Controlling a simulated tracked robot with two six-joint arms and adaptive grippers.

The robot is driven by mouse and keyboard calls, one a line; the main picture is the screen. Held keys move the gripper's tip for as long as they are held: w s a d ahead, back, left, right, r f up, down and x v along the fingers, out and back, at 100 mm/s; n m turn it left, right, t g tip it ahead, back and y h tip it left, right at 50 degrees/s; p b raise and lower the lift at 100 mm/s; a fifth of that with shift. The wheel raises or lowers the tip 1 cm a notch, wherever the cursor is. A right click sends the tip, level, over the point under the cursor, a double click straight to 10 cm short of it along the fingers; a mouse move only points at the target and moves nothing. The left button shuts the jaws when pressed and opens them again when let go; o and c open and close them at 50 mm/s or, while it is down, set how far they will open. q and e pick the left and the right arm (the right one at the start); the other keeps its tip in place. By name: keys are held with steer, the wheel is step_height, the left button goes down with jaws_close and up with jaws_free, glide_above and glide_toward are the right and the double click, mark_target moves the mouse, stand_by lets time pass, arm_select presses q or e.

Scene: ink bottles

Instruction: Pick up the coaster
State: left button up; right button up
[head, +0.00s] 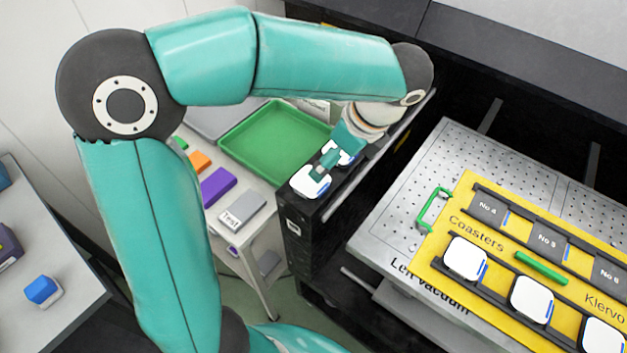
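White rounded-square coasters with blue edges lie in a row on the yellow board (450,213) marked "Coasters": one coaster (463,257) at the left, a second coaster (530,298) and a third coaster (603,337) toward the lower right. Two similar white pieces, a nearer white piece (307,185) and a farther white piece (343,158), are on top of the narrow black stand (310,211). My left gripper (329,164) points down over these two and partly hides them. Its fingers are too small to tell whether they are open or hold anything. My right gripper is not in view.
A green tray (265,140) and several small blocks, including a purple block (217,186), lie on the side table left of the stand. A perforated metal plate (400,225) with a green handle (430,207) carries the yellow board. Another table (60,318) stands far left.

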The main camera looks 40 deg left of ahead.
arm_select(q)
glide_toward(312, 181)
steer(key=x, duration=0.2)
steer(key=shift+f, duration=0.45)
steer(key=shift+x, duration=2.8)
steer(key=shift+a, duration=0.15)
steer(key=shift+c, duration=0.2)
steer(key=shift+r, duration=0.1)
steer(key=c, duration=1.2)
